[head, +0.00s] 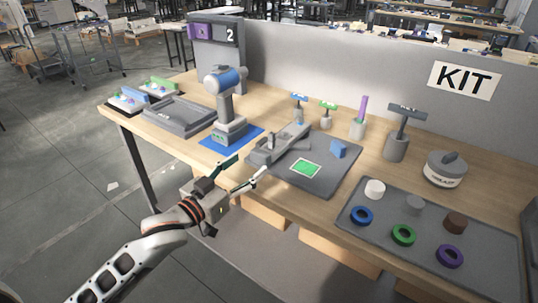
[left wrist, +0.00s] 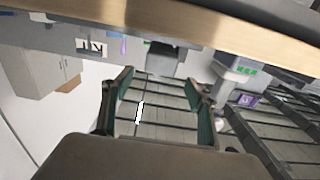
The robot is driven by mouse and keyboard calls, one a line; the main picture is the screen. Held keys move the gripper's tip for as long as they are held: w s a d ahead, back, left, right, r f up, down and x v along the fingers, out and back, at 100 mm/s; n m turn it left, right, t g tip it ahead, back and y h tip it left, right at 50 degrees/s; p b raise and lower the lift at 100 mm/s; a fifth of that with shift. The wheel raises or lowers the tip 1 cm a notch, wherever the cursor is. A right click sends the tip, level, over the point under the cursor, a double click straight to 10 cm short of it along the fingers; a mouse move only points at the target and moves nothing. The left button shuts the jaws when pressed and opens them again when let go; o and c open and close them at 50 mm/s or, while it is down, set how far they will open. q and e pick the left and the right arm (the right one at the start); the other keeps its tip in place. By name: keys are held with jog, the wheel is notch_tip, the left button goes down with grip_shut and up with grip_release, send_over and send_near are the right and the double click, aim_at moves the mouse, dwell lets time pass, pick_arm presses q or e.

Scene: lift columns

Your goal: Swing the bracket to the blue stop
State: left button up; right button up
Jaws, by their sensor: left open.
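The bracket (head: 284,146) is a grey bar lying along the left side of a dark grey plate (head: 325,180). The blue stop (head: 337,150) is a small block standing on the plate's right part, apart from the bracket. A bright green square with a pale border (head: 306,168) lies between them. My left gripper (head: 252,163) is open and empty, in front of the table's near edge, with its fingertips close to the bracket's near end in the picture; contact cannot be told. My right gripper is not in view.
A blue and grey device (head: 226,88) stands on a blue mat left of the plate. A grey tray (head: 178,114) is farther left. Several tool holders stand behind. A tray with coloured rings (head: 425,258) is at right. The table edge (left wrist: 220,35) crosses the left wrist view's top.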

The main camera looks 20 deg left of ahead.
aim_at(258, 157)
pick_arm(q)
jog(key=x, duration=0.5)
jog(key=shift+w+d+b, duration=0.15)
jog(key=shift+w+b, duration=0.15)
jog(key=shift+w+d, duration=0.15)
jog(key=shift+w, duration=0.5)
jog(key=shift+c, duration=0.8)
jog(key=c, duration=1.4)
jog(key=shift+d, duration=0.1)
jog(key=shift+c, duration=0.2)
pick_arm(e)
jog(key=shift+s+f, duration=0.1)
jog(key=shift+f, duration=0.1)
